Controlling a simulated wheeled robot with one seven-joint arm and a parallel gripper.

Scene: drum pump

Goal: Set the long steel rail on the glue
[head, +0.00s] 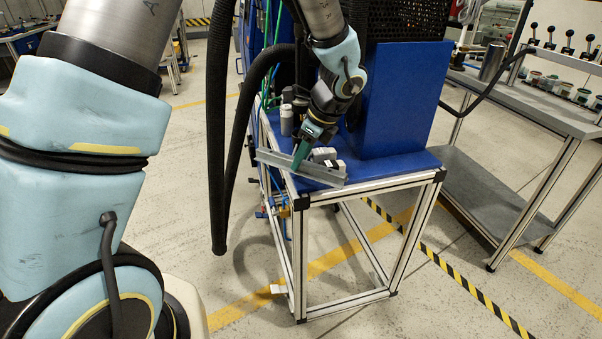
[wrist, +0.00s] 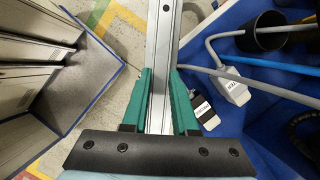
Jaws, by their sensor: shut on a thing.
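The long steel rail (head: 318,173) is a straight grey bar in the head view. It lies along the near edge of the blue cart top, tilting down to the right in the picture. My gripper (head: 299,157) has green fingers and is shut on the rail. In the wrist view the rail (wrist: 165,40) runs upward between the fingers of my gripper (wrist: 163,80), with a dark hole near its far end. I cannot tell whether the rail touches the cart top. I cannot make out any glue in either view.
The blue cart top (head: 392,168) carries a blue tower (head: 392,100). White and black labelled connectors (wrist: 233,88) with cables and a black cup (wrist: 265,30) are close right of the rail. Black hoses (head: 218,150) hang left of the cart. A grey workbench (head: 530,105) stands at right.

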